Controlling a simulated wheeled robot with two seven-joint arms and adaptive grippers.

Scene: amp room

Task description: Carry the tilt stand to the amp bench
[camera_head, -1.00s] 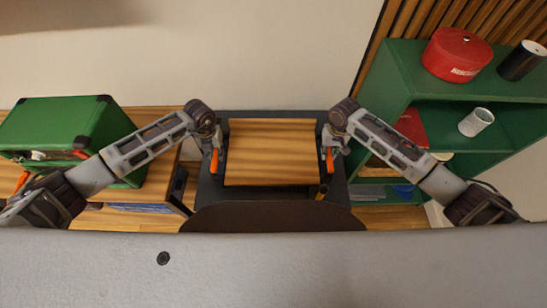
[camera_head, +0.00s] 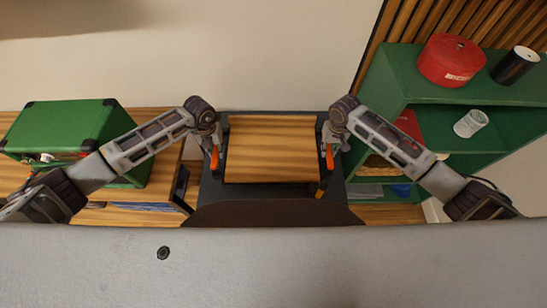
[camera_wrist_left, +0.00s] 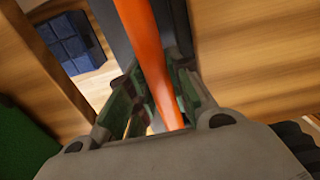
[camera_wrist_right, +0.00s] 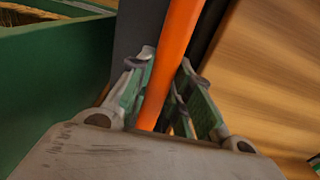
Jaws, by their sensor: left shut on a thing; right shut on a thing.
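The tilt stand (camera_head: 272,150) has a wood-grain top between dark side rails and sits in the middle of the head view, in front of my body. An orange handle runs along each side. My left gripper (camera_head: 214,155) is shut on the left orange handle (camera_wrist_left: 150,50), which passes between its fingers in the left wrist view. My right gripper (camera_head: 331,153) is shut on the right orange handle (camera_wrist_right: 172,60), as the right wrist view shows. The stand's underside is hidden.
A green amp (camera_head: 65,130) rests on a wooden bench (camera_head: 160,160) at the left. A green shelf (camera_head: 400,80) at the right holds a red tin (camera_head: 452,60), a black cylinder (camera_head: 515,65) and a pale can (camera_head: 470,123). A plain wall stands behind.

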